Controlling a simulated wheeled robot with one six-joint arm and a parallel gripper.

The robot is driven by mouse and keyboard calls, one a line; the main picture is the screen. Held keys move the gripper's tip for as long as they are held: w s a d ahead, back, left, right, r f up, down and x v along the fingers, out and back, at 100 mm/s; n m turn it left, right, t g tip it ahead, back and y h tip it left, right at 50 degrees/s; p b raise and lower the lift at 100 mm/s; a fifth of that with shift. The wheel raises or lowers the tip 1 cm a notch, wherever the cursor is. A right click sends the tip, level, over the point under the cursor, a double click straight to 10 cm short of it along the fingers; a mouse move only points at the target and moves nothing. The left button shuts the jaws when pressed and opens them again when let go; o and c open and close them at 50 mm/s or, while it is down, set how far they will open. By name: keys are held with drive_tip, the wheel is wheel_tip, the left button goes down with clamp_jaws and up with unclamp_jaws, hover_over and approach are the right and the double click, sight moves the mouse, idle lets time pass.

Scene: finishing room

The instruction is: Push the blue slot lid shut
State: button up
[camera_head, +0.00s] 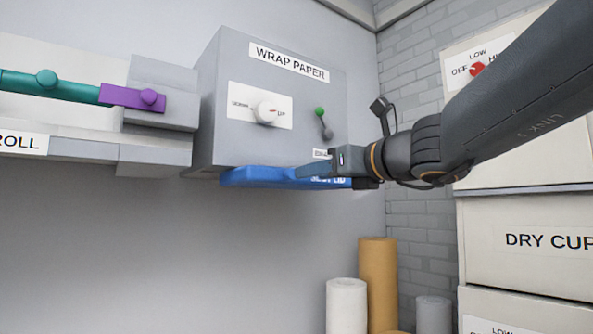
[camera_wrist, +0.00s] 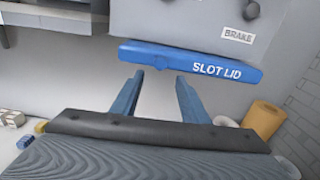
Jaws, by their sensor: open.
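The blue slot lid (camera_head: 248,178) is a long flat bar along the lower edge of the grey wrap paper box (camera_head: 222,120). Its right part is partly hidden behind my gripper (camera_head: 300,171) in the head view. In the wrist view the lid (camera_wrist: 160,53) lies across the top with its "SLOT LID" lettering readable. There my gripper (camera_wrist: 159,75) is open, with two blue fingers pointing at the lid from below in the picture. Nothing is between the fingers. I cannot tell whether the fingertips touch the lid.
The box front carries a dial (camera_head: 267,112) and a green-tipped brake lever (camera_head: 323,122). A teal bar with a purple end (camera_head: 132,97) is at the left. Paper rolls (camera_head: 377,280) stand below, and white cabinets (camera_head: 520,235) stand at the right.

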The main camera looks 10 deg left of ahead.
sight(293, 172)
drive_tip(key=x, duration=0.2)
drive_tip(key=p+x, duration=0.1)
drive_tip(key=x, duration=0.2)
drive_tip(key=r+p+x, duration=0.1)
drive_tip(key=x, duration=0.1)
drive_tip(key=shift+w+a, duration=0.25)
drive_tip(key=shift+a, duration=0.05)
clamp_jaws()
